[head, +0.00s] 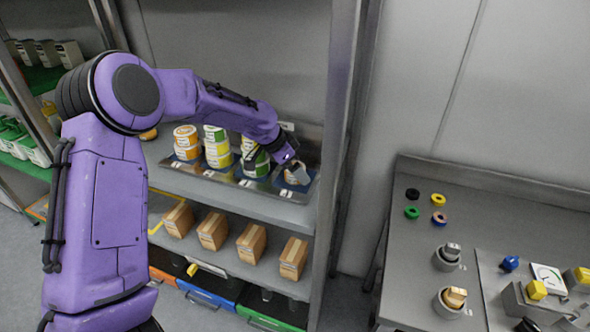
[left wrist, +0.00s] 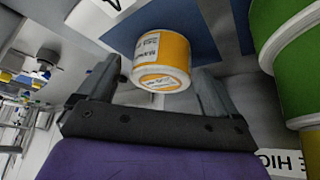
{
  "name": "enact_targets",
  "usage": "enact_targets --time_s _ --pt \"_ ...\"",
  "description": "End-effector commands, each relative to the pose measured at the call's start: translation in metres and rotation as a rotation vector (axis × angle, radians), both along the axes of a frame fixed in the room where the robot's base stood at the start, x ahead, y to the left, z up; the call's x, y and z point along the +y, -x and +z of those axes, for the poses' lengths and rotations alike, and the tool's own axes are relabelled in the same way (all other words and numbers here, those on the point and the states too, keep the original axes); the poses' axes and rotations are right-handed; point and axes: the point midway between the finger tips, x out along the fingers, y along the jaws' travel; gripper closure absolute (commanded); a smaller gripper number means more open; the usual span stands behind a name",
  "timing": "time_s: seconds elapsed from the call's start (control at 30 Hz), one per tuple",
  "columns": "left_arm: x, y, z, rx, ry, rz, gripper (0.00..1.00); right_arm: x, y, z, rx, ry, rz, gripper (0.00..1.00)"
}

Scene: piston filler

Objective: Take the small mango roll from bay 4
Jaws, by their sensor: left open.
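The small mango roll, a short cylinder with an orange-yellow and white printed label, shows in the left wrist view (left wrist: 162,50). It rests on a blue pad (left wrist: 196,22), the rightmost bay on the shelf in the head view. My left gripper (head: 296,174) is open over this bay and partly hides the roll there. In the left wrist view the fingers (left wrist: 160,88) stand on either side of the roll. I cannot tell whether they touch it. My right gripper is not in view.
Cardboard boxes (head: 212,230) fill the shelf below. A shelf post (head: 337,140) rises at right, beside a control bench (head: 400,270).

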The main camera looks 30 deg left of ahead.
Motion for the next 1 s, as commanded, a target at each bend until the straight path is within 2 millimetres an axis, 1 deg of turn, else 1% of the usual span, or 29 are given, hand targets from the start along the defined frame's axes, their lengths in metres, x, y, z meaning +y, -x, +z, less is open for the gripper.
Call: enact_targets --time_s 0.2,0.23,0.27,0.3,0.37,0.4,0.43,0.67,0.77,0.87,0.97,1.0 --pt "-0.001 -0.002 -0.003 -0.002 -0.001 0.0 0.07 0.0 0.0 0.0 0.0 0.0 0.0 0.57" --pt "-0.001 -0.002 -0.003 -0.001 0.0 0.0 0.1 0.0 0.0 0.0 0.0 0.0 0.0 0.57" --pt "-0.001 -0.002 -0.003 -0.001 0.0 0.0 0.2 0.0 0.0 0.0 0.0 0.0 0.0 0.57" --pt "-0.001 -0.002 -0.003 -0.001 0.0 0.0 0.33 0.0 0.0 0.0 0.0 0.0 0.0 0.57" --pt "-0.001 -0.002 -0.003 -0.001 0.0 0.0 0.53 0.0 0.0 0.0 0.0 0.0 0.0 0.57" --pt "-0.001 -0.002 -0.003 -0.001 0.0 0.0 0.66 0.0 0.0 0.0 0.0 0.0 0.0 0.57" --pt "-0.001 -0.002 -0.003 -0.001 0.0 0.0 0.7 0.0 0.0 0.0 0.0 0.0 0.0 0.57" --pt "-0.001 -0.002 -0.002 -0.003 0.0 0.001 0.7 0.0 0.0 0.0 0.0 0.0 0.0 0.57" --pt "-0.001 -0.002 0.001 -0.004 0.0 0.0 0.7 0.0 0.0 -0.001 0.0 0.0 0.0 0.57" --pt "0.0 -0.003 0.011 -0.006 0.0 0.0 0.7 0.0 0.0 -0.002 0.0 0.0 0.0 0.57" --pt "0.0 -0.003 0.028 -0.007 -0.002 -0.001 0.7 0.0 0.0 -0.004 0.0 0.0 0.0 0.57" --pt "0.0 0.002 0.034 -0.007 -0.001 0.0 0.7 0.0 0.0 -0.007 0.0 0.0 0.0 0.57"
